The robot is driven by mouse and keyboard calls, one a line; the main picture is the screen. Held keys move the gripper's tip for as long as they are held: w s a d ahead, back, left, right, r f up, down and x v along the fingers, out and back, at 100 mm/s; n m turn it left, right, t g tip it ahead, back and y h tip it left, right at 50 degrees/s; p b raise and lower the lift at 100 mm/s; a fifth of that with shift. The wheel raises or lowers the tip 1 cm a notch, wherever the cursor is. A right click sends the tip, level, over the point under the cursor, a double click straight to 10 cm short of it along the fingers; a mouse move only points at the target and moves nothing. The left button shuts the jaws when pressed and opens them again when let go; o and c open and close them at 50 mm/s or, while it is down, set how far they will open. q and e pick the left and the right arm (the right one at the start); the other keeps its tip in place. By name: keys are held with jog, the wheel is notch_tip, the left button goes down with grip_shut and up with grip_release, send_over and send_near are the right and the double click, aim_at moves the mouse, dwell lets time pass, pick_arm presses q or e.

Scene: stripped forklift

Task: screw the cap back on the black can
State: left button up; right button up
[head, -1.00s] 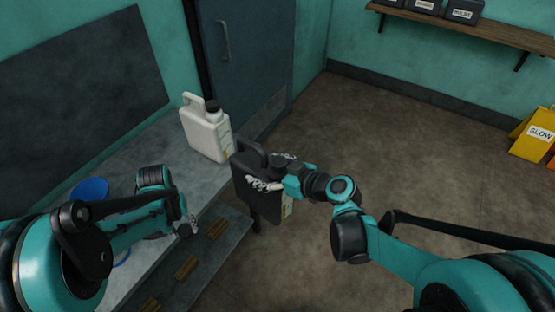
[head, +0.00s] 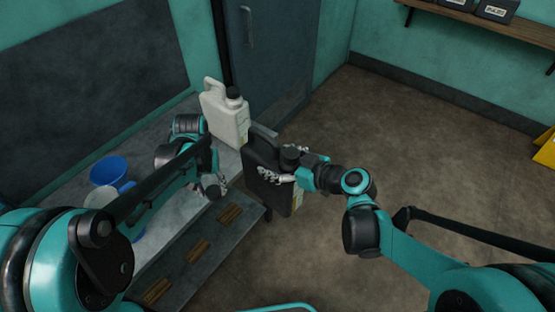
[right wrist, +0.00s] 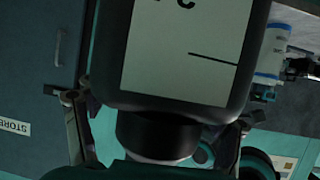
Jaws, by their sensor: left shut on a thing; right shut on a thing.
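The black can (head: 262,158) is held upright, off the bench's front edge, in the middle of the head view. My right gripper (head: 283,175) is shut on it around the neck end. In the right wrist view the can (right wrist: 180,95) shows upside down with a pale label, its dark neck (right wrist: 155,135) between the fingers (right wrist: 155,138). My left gripper (head: 217,186) is left of the can and apart from it. It is shut on a small dark round piece, seemingly the cap (head: 212,192); the fingers partly hide it. Whether the can's mouth is open is unclear.
A white can with a dark cap (head: 225,112) stands on the grey bench (head: 165,152), close behind the black can. A blue bowl (head: 108,169) lies on the bench at left. Open floor (head: 400,150) lies to the right.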

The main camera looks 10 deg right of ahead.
pick_arm(q)
jog(key=s+d+r+m, duration=0.2)
jog(key=d+r, duration=1)
jog(key=r, duration=0.5)
pick_arm(e)
jog(key=shift+r, duration=0.1)
pick_arm(q)
notch_tip(320, 180, up, 9)
jog(key=m, duration=0.3)
send_over(291, 153)
jog(key=shift+w+f, duration=0.15)
jog(key=shift+f, duration=0.05)
jog(key=shift+f, duration=1.95)
